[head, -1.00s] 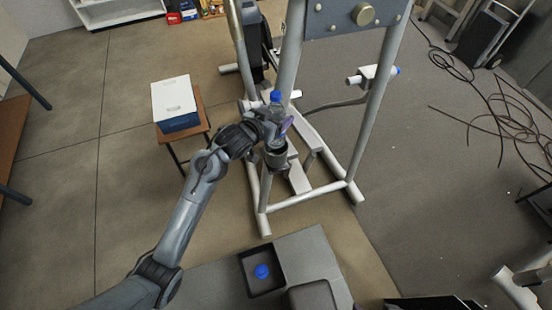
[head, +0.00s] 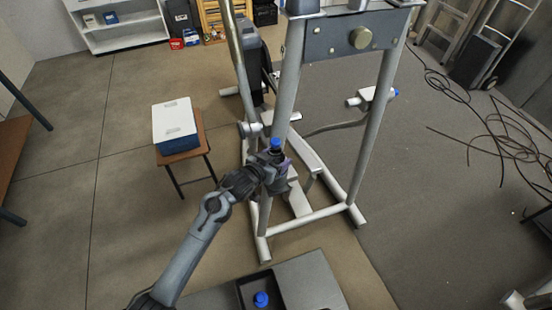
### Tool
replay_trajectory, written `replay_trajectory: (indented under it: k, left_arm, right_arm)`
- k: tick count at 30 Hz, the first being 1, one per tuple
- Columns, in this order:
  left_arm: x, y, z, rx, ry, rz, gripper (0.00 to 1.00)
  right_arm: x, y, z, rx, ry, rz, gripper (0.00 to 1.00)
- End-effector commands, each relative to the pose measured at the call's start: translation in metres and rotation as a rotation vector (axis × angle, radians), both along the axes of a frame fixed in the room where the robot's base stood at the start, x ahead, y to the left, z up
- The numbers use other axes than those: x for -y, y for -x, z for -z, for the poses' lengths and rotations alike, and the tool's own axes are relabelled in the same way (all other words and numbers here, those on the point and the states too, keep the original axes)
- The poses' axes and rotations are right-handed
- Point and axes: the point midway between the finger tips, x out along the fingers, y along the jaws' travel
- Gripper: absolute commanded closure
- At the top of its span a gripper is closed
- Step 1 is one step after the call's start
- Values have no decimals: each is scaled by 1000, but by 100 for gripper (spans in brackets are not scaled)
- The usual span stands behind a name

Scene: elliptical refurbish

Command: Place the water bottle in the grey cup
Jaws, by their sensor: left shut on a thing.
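The water bottle (head: 275,147) has a blue cap and stands upright at the front of the elliptical frame. My left gripper (head: 277,172) is shut on the bottle and hides most of its body; the cap and neck show above the fingers. The grey cup is at this spot on the machine, largely hidden by the gripper. The bottle sits low over the cup, but I cannot tell how far inside it is. My right gripper is not in view.
The elliptical frame's grey posts (head: 372,130) and base bars (head: 305,220) surround the spot. A blue-and-white box (head: 174,128) is on a stool to the left. A dark open bin below holds another blue-capped item (head: 261,299). Cables (head: 490,135) lie on the right floor.

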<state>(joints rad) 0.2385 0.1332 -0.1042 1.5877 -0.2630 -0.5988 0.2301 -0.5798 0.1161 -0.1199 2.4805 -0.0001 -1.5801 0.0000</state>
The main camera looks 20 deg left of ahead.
Motion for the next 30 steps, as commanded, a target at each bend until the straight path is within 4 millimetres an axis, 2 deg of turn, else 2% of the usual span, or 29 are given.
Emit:
replay_trajectory:
  k: [11, 12, 16, 27, 30]
  left_arm:
    - [0, -1, 1, 5, 0, 0, 83]
    - [0, 0, 2, 2, 0, 0, 23]
    - [0, 0, 2, 1, -1, 0, 4]
    - [0, 0, -2, 2, 0, 0, 4]
    - [-2, 7, -4, 2, 0, 0, 4]
  right_arm:
    - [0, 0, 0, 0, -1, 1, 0]
    - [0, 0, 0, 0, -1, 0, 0]
    - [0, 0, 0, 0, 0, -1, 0]
    - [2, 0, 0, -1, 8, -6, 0]
    - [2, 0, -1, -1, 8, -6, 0]
